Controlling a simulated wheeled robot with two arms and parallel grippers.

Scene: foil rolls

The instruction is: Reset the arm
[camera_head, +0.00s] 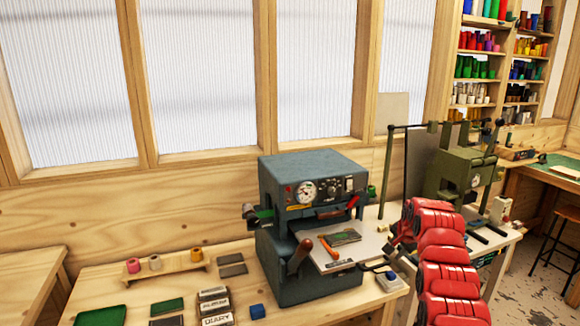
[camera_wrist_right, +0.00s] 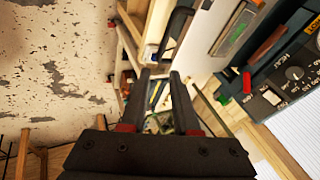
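My right arm (camera_head: 441,262), with red covers, rises at the lower right of the head view, in front of the work table. My right gripper (camera_wrist_right: 160,74) shows in the wrist view as two black fingers with red at their bases. A gap shows between the fingers, and nothing is held in it. In the head view the gripper is largely hidden by the arm and cannot be made out clearly. My left arm and gripper are not in view.
A blue-grey press (camera_head: 312,225) with a dial stands left of my right arm, close to it. A green press (camera_head: 462,172) stands behind the arm. A blue block (camera_head: 257,311) and stacked labelled blocks (camera_head: 214,306) lie on the table (camera_head: 120,285). A stool (camera_head: 560,240) stands at right.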

